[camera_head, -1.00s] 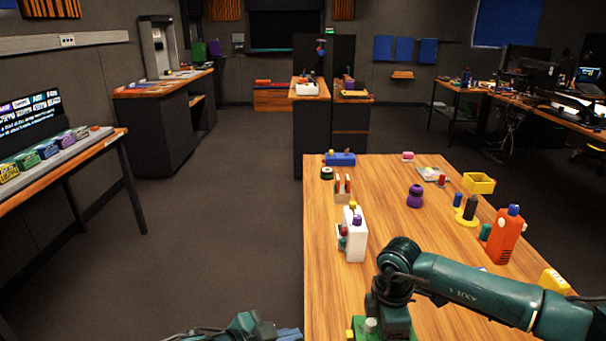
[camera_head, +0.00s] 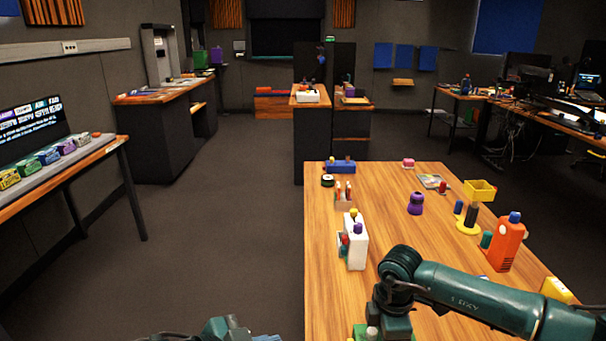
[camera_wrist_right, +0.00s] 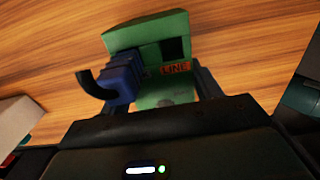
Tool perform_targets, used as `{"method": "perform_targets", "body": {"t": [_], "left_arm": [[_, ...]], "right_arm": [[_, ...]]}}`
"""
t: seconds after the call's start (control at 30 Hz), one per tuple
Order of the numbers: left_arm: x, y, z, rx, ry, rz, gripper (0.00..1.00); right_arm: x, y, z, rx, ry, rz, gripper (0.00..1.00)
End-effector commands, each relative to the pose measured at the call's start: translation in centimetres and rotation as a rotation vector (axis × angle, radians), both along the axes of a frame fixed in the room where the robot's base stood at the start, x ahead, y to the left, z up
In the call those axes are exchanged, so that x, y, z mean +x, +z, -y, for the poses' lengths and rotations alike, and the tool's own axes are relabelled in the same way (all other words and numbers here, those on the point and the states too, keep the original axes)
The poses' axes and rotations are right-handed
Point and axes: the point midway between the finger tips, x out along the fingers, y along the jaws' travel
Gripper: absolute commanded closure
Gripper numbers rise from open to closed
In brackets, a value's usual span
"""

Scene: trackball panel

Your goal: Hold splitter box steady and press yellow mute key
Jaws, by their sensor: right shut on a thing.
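A green splitter box (camera_wrist_right: 160,45) with an orange LINE label and a blue plug (camera_wrist_right: 118,80) on its side shows in the right wrist view, over the wood table. My right gripper (camera_wrist_right: 165,92) is shut on this box, with a dark finger on either side. In the head view a bit of green (camera_head: 360,331) shows below my right wrist at the bottom edge; most of it is cut off. My left arm comes in at the bottom left, left of the table, and its jaws are mostly cut off. I cannot make out a yellow mute key for certain.
The wood table (camera_head: 395,290) holds a white bottle-like object (camera_head: 356,250), a purple knobbed object (camera_head: 416,204), an orange bottle (camera_head: 506,243), a yellow bin (camera_head: 480,190) and a yellow block (camera_head: 556,290). A side table (camera_head: 100,152) with coloured blocks stands left. The floor between is clear.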

Motion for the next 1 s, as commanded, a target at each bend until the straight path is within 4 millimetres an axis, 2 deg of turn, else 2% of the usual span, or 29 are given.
{"method": "perform_targets", "body": {"t": [0.17, 0.2, 0.47, 0.77, 0.87, 1.0], "left_arm": [[0.0, 0.0, 0.0, 0.000, 0.000, 0.000, 1.00], [0.0, 0.0, 0.0, 0.000, 0.000, 0.000, 1.00], [0.0, 0.0, 0.0, 0.000, 0.000, 0.000, 1.00], [0.0, 0.0, 0.0, 0.000, -0.001, -0.001, 1.00], [0.0, 0.0, 0.0, 0.000, -0.001, -0.001, 1.00], [0.0, 0.0, 0.0, 0.000, -0.001, -0.001, 1.00]], "right_arm": [[0.0, 0.0, 0.0, 0.000, 0.000, 0.001, 0.62], [0.0, 0.0, 0.0, 0.000, 0.000, 0.001, 0.33], [0.0, 0.0, 0.0, 0.000, 0.000, 0.001, 0.12], [0.0, 0.3, 0.0, 0.000, 0.000, 0.001, 0.11], [0.1, 1.4, 0.0, 0.001, 0.000, 0.004, 0.11], [0.1, 4.1, 0.0, 0.002, 0.001, 0.005, 0.11]]}}
